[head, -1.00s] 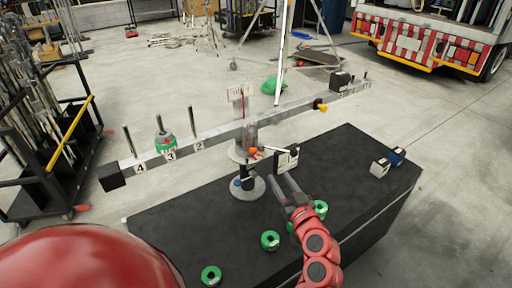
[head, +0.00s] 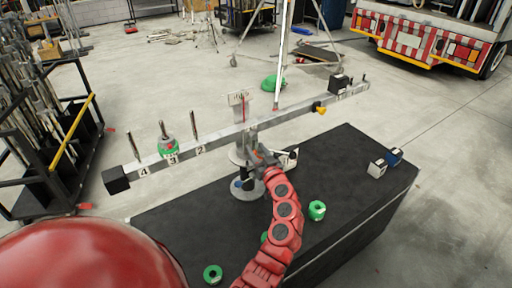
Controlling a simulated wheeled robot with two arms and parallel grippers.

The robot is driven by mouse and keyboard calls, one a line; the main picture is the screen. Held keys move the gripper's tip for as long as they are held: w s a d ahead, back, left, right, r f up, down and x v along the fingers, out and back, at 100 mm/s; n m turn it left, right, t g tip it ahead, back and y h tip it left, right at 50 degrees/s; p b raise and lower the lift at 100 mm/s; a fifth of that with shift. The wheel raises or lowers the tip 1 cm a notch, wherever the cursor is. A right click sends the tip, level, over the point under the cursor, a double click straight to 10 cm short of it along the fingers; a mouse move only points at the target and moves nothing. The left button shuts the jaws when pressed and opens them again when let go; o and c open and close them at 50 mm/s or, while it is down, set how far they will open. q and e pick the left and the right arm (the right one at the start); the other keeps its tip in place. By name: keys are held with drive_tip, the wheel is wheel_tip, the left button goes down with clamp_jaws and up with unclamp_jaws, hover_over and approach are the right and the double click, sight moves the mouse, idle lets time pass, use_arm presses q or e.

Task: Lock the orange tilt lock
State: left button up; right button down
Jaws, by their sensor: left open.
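A long grey balance beam (head: 225,134) with numbered pegs rests on a grey stand (head: 248,194) on the black table. The orange lock piece seen earlier near the stand's pivot is now hidden behind my gripper. My left gripper (head: 259,154) is open at the pivot, just below the beam. I cannot tell whether it touches the lock. A white card with a black mark (head: 290,158) stands just right of the gripper, partly covered. An orange-yellow knob (head: 319,108) sits on the right part of the beam. My right gripper is not in view.
A green weight (head: 168,148) sits on peg 3. Green weights lie on the black table (head: 345,165), one at the right (head: 317,210) and one at the front (head: 212,274). Small white and blue blocks (head: 385,162) sit at the right edge. A black rack (head: 60,150) stands left.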

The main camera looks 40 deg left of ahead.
use_arm(q)
drive_tip(key=shift+w+a, duration=0.2)
drive_tip(key=shift+a, duration=0.05)
clamp_jaws()
idle(1.4)
